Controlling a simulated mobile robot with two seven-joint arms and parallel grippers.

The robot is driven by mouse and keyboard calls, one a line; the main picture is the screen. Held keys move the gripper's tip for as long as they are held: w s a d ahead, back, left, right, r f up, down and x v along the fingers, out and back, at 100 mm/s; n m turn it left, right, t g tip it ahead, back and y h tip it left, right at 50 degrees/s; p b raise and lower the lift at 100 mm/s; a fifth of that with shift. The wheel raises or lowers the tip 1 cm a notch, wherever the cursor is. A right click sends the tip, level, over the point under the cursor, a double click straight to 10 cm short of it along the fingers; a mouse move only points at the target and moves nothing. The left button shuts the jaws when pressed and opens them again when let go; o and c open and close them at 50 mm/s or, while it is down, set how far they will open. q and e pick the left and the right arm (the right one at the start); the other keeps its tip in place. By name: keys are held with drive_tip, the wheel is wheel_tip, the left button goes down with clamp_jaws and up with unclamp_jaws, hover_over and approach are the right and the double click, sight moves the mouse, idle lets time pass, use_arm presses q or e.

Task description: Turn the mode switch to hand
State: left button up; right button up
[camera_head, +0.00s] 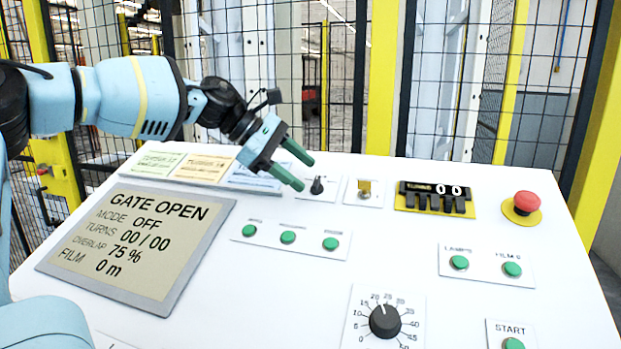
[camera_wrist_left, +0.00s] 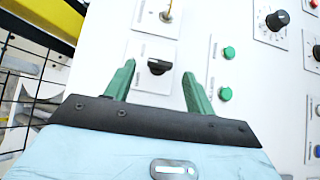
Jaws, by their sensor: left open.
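The mode switch (camera_head: 318,186) is a small black knob on a white plate at the back of the sloping panel. In the left wrist view the black knob (camera_wrist_left: 159,66) lies between the two green fingertips, beyond them. My left gripper (camera_head: 306,174) is open and empty, just left of the knob in the head view. Its fingers show no clear contact with the knob. The switch's labels are too small to read. The grey display (camera_head: 150,222) at the panel's left reads gate open and mode off. My right gripper is not in view.
Several green buttons (camera_head: 288,237) and a large dial (camera_head: 384,320) lie nearer. Wire fencing (camera_head: 460,90) stands behind the panel.

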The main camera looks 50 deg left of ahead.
sight(309, 195)
use_arm(q)
drive_tip(key=shift+x, duration=1.1)
drive_tip(key=shift+w+d+f, duration=0.25)
drive_tip(key=shift+w+f, duration=0.05)
drive_tip(key=shift+f, duration=0.05)
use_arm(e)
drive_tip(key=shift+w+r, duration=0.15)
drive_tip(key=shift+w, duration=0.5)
use_arm(q)
drive_tip(key=c, duration=1)
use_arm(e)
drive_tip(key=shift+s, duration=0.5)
